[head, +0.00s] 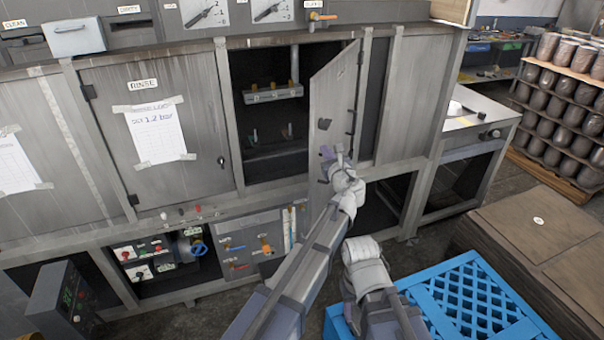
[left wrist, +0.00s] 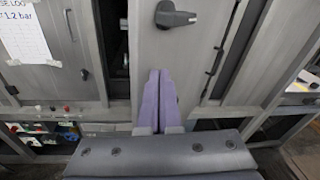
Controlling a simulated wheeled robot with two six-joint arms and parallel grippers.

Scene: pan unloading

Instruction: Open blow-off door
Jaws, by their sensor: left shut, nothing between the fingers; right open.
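The blow-off door (head: 335,100) is a grey metal panel standing partly open, swung outward from the compartment, with its hinge side at the right. Its dark handle (head: 324,124) also shows at the top of the left wrist view (left wrist: 175,15). My left gripper (head: 326,153) is at the lower part of the door, below the handle. Its purple fingers (left wrist: 155,100) are together and empty, in front of the door panel; whether they touch it I cannot tell. My right gripper (head: 362,250) is lower, above the blue crate's left side, open; its fingertips are hard to make out.
The open compartment (head: 270,120) shows a nozzle bar inside. The closed rinse door (head: 155,130) is at its left. A blue crate (head: 470,305) and brown stacked boards (head: 545,235) stand at lower right. Floor shows between cabinet and crate.

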